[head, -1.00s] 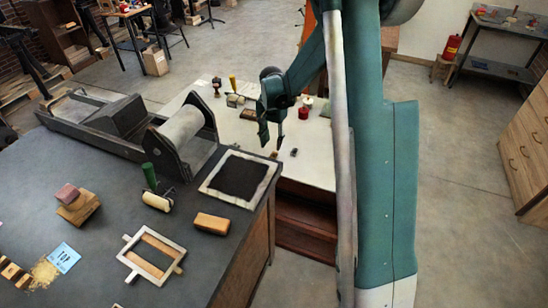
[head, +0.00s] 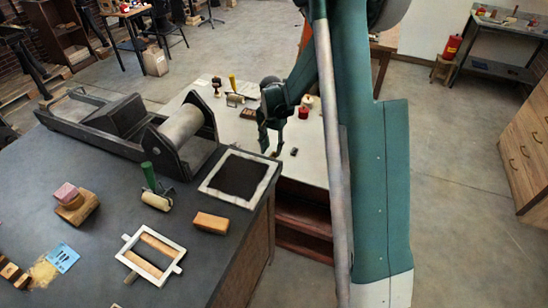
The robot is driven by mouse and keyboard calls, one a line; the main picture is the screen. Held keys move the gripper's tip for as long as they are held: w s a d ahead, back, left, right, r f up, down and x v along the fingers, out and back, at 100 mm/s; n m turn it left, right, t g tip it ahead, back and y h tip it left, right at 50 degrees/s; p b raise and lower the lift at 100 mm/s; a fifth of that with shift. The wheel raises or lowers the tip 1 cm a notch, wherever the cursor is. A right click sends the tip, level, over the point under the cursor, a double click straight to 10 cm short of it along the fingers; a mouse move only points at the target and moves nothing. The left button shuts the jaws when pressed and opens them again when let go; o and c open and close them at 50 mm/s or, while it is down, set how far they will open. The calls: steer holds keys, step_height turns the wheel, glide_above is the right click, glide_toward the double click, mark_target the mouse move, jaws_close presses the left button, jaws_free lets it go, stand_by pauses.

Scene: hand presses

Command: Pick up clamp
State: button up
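My gripper (head: 271,145) hangs fingers-down over the white tabletop (head: 312,172), just behind the dark bench's right corner. Its two fingers are apart, with nothing visible between them. A small dark piece (head: 294,151) lies on the white top just right of the fingers; it may be the clamp, but it is too small to be sure. A small brown piece (head: 275,154) shows close below the fingertips. I cannot tell whether the fingers touch it.
Red and pale round containers (head: 304,108) stand behind the gripper. A yellow-handled tool (head: 233,84) is farther back left. The dark bench (head: 100,240) holds a hand press (head: 180,135), a framed black square (head: 240,176), a roller (head: 155,200) and a wooden block (head: 211,222).

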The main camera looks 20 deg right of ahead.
mark_target(272, 156)
steer(key=shift+f, duration=1.85)
steer(key=c, duration=1)
